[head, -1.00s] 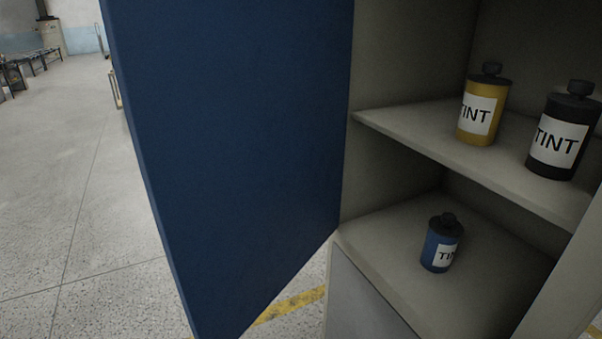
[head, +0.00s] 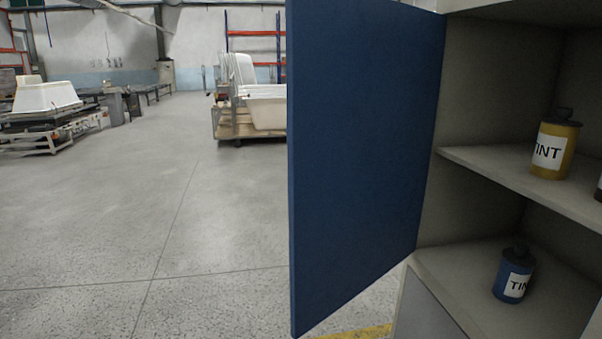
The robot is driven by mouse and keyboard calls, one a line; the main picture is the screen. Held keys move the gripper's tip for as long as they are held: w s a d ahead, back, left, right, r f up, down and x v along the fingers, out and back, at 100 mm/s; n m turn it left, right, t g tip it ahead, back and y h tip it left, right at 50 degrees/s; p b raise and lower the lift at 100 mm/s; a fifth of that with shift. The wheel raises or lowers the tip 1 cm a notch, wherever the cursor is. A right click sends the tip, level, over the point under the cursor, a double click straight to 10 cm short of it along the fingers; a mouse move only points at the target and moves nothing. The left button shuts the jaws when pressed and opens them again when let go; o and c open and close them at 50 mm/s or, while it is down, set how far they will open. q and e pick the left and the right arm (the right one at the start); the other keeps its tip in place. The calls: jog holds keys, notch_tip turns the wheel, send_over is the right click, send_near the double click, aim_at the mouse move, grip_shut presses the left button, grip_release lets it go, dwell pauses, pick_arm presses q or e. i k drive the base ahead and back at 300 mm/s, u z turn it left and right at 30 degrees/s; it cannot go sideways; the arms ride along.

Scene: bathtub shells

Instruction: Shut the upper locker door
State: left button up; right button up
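The blue upper locker door (head: 365,160) stands wide open, hinged on the left side of the grey locker and swung out toward me. The locker interior (head: 490,90) is exposed on the right of the head view. A yellow tint can (head: 553,150) stands on its upper shelf (head: 500,168), with a sliver of a dark can at the right edge. A blue tint can (head: 514,275) stands on the compartment floor below. Neither of my grippers is in view.
A grey lower front (head: 424,312) shows below the upper compartment. Open concrete floor (head: 150,210) lies left of the door. Far back are a cart with white tub shells (head: 245,105) and a white tub on a stand (head: 47,97) at left.

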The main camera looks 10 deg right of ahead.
aim_at(364, 77)
jog(key=u, duration=1.05)
jog(key=i, duration=2.1)
jog(key=z, duration=4.4)
jog(key=k, duration=1)
jog(key=u, duration=1)
